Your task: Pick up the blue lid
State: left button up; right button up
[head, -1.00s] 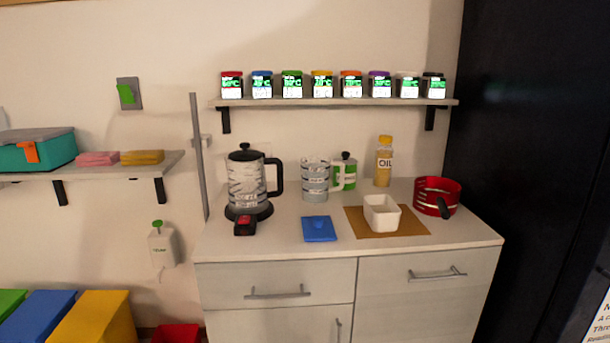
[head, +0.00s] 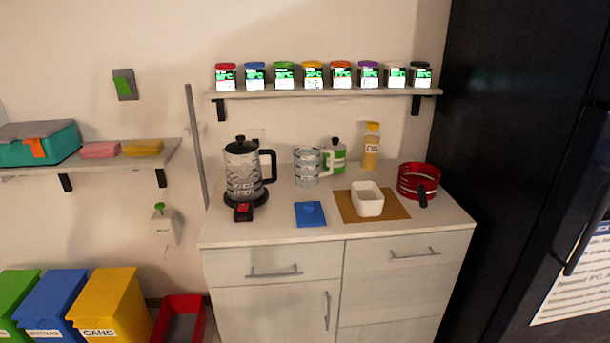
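The blue lid (head: 310,214) is a flat square piece with a small raised part on top. It lies on the pale countertop (head: 270,232) near the front edge, left of a white container (head: 367,199). A spice dispenser with a blue top (head: 255,75) also stands on the wall shelf. Neither of my grippers shows in the head view.
A kettle (head: 243,172) stands left of the lid, with a patterned mug (head: 307,166) behind it. The white container sits on a brown mat (head: 395,207); a red pot (head: 418,182) is at the right. A dark fridge (head: 520,120) borders the right side.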

aim_at(308, 214)
jog(key=i+j+z, duration=0.15)
jog(key=i+j, duration=0.3)
jog(key=i+j+z, duration=0.2)
jog(key=i+j, duration=0.25)
jog(key=j, duration=0.15)
